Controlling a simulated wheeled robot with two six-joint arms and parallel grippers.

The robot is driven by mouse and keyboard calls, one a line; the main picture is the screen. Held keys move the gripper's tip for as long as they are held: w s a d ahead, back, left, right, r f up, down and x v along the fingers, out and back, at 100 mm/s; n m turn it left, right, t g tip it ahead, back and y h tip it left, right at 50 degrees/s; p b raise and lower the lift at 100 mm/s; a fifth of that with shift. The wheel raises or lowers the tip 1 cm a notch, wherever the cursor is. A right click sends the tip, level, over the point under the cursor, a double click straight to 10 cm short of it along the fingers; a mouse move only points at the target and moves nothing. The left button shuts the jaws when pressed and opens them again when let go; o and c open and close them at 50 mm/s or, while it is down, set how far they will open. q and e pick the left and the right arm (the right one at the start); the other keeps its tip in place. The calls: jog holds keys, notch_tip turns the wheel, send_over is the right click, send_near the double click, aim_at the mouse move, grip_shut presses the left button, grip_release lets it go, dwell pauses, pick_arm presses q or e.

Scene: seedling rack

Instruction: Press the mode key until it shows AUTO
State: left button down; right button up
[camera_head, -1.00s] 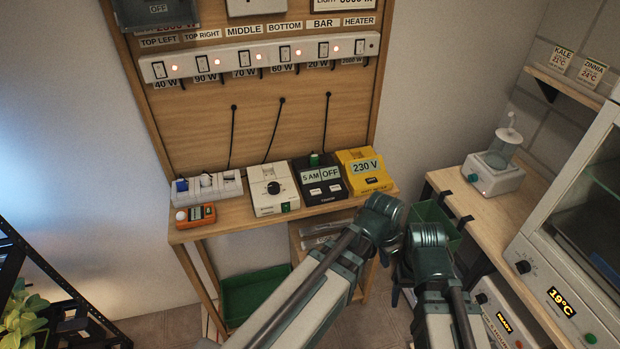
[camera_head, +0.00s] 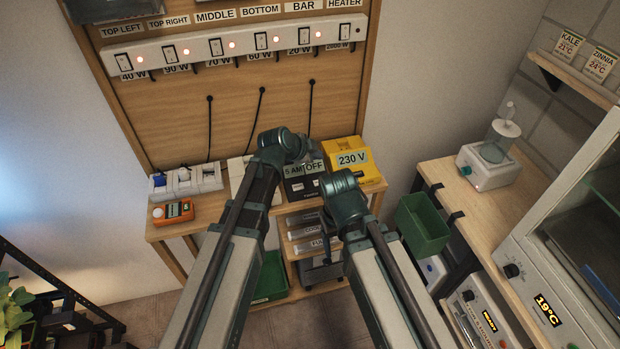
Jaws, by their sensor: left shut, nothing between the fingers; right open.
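The black timer (camera_head: 289,192) stands on the wooden shelf between a white device and a yellow unit. Its two small displays read 5 AM and OFF (camera_head: 314,167). Pale keys (camera_head: 298,187) sit below the displays, and my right wrist crowds the right side of the timer's front. My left gripper (camera_head: 303,150) is shut and empty, over the back left of the timer; its wrist hides most of its fingers. My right gripper (camera_head: 357,176) is open and empty, in front of the timer and the yellow unit, its fingers mostly hidden. I cannot tell whether either touches anything.
The yellow 230 V unit (camera_head: 372,164) is right of the timer. The white device (camera_head: 236,167) is largely behind my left arm. An orange meter (camera_head: 180,211) lies at the shelf's left. A switch strip (camera_head: 190,62) is above. A green bin (camera_head: 423,222) hangs at the right bench.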

aim_at(316, 184)
dwell(0.4)
pick_arm(q)
notch_tip(316, 184, down, 9)
jog(key=b, duration=0.9)
dwell(1.7)
jog(key=shift+f+b, duration=0.35)
jog(key=shift+f+b, duration=0.3)
jog(key=shift+b, duration=0.05)
dwell(0.5)
jog(key=shift+r, duration=0.1)
jog(key=shift+r+p, duration=0.65)
jog(key=shift+p, duration=0.15)
